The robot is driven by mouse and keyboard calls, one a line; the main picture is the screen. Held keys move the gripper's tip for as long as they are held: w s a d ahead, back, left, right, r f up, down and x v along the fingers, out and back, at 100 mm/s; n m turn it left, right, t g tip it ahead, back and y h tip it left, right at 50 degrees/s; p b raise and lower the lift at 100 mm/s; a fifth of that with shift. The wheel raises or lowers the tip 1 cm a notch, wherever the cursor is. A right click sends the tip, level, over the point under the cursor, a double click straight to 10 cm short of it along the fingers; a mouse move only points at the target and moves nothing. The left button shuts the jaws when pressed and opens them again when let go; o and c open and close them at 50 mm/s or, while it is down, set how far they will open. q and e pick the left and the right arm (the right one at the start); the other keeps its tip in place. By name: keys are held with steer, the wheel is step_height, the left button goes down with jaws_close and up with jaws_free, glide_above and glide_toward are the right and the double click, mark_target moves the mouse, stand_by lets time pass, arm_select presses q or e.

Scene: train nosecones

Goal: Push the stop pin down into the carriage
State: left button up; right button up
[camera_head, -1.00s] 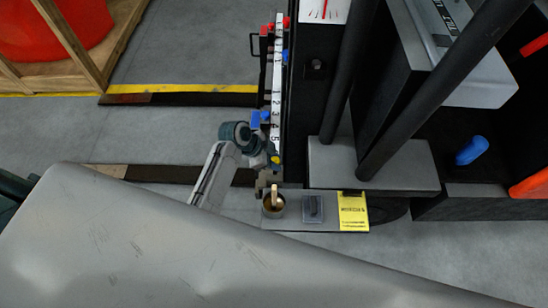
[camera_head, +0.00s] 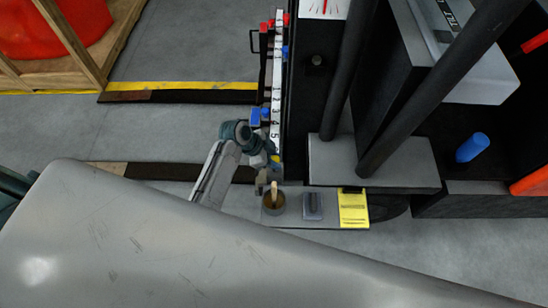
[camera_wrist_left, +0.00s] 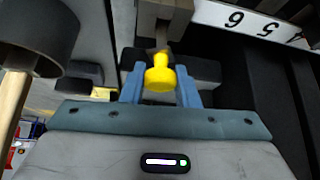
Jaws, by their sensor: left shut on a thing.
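The yellow stop pin (camera_wrist_left: 160,73) shows its round knob in the left wrist view, between the two blue fingers of my left gripper (camera_wrist_left: 160,90). The gripper is shut on it. A grey metal bracket (camera_wrist_left: 165,15) and dark blocks (camera_wrist_left: 204,70), seemingly carriage parts, lie just beyond the knob. The pin's lower end is hidden, so I cannot tell how deep it sits. In the head view my left gripper (camera_head: 268,160) is at the lower end of the white numbered scale (camera_head: 276,90), beside the dark mast. My right gripper is not in view.
A shelf (camera_head: 294,218) below the mast holds a cup with a brush (camera_head: 273,203), a small grey box (camera_head: 313,206) and a yellow note (camera_head: 353,210). Blue blocks (camera_head: 260,116) sit beside the scale. A large grey surface (camera_head: 150,240) fills the foreground.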

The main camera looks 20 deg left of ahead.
arm_select(q)
steer(key=shift+f+b, duration=1)
steer(key=shift+f, duration=1)
steer(key=o, duration=1)
steer(key=shift+o, duration=0.2)
steer(key=v, duration=1)
steer(key=shift+a+r, duration=0.15)
steer(key=shift+r, duration=0.2)
steer(key=shift+s, duration=0.1)
